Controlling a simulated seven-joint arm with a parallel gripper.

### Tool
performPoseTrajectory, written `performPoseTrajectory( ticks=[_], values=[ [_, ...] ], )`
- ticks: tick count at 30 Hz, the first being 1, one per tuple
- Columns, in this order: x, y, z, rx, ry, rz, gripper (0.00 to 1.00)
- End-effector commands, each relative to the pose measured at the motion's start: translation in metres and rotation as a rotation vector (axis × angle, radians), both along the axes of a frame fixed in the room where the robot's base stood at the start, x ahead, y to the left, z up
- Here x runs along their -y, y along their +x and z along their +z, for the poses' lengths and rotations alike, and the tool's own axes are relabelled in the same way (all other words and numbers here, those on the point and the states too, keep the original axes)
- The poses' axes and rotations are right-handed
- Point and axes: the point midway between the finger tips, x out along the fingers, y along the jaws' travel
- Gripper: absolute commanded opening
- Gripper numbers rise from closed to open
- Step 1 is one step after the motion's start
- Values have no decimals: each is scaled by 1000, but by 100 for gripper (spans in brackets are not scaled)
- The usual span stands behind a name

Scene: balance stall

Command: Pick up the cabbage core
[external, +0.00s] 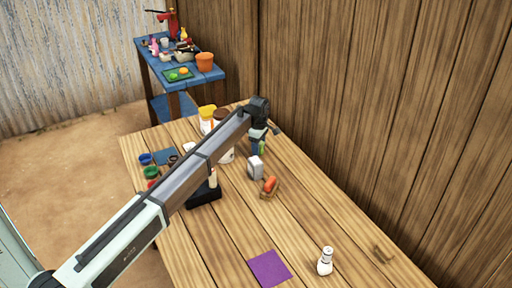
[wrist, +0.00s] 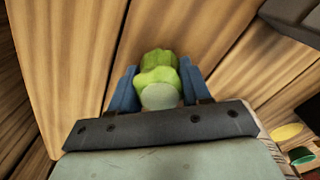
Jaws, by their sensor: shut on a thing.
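The cabbage core (wrist: 157,75) is a light green, leafy piece with a paler rounded end towards me. In the wrist view it sits between the two blue fingers of my gripper (wrist: 158,88), which is shut on it. Wooden planks show behind it. In the external view my gripper (external: 258,148) is small, at the far end of my arm over the wooden table. A small green patch there may be the cabbage core, but it is too small to tell. I cannot tell how high it is held.
The wooden table (external: 222,258) holds a small basket with an orange-red item (external: 269,185), a grey-white block (external: 255,168), a purple mat (external: 269,269) and a white bottle (external: 325,261). Yellow and brown-topped jars stand behind my arm. A wooden wall is on the right.

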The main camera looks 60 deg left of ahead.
Motion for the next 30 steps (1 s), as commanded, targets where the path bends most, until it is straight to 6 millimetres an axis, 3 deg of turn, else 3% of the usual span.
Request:
performPoseTrajectory(
  ticks=[3, 13, 30],
  values=[
    [0, 0, 0, 0, 0, 0, 17],
    [0, 0, 8, 1, 1, 0, 16],
    [0, 0, 94, 1, 1, 0, 16]
  ],
)
